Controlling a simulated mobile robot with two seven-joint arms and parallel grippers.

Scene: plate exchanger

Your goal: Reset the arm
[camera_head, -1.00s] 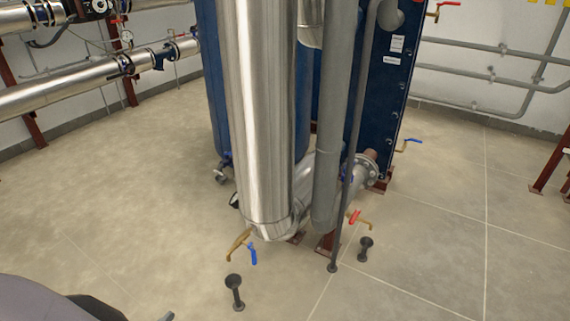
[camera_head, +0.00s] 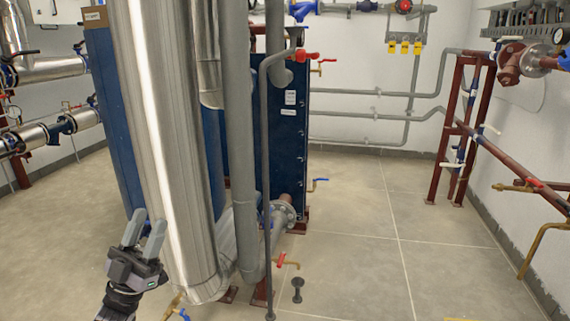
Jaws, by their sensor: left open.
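My left gripper (camera_head: 143,236) is at the lower left, pointing up, with its two grey fingers apart and nothing between them. It shows in front of the left side of a large shiny metal pipe (camera_head: 160,150); whether it touches the pipe I cannot tell. The lower part of my left arm is cut off by the bottom edge. My right gripper is not in the picture.
A grey pipe (camera_head: 239,140) and a blue plate exchanger (camera_head: 283,150) stand by the shiny pipe. A red-handled valve (camera_head: 281,260) and a black floor post (camera_head: 298,289) are low in the middle. A dark red frame (camera_head: 462,130) stands right. The tiled floor (camera_head: 365,240) is open.

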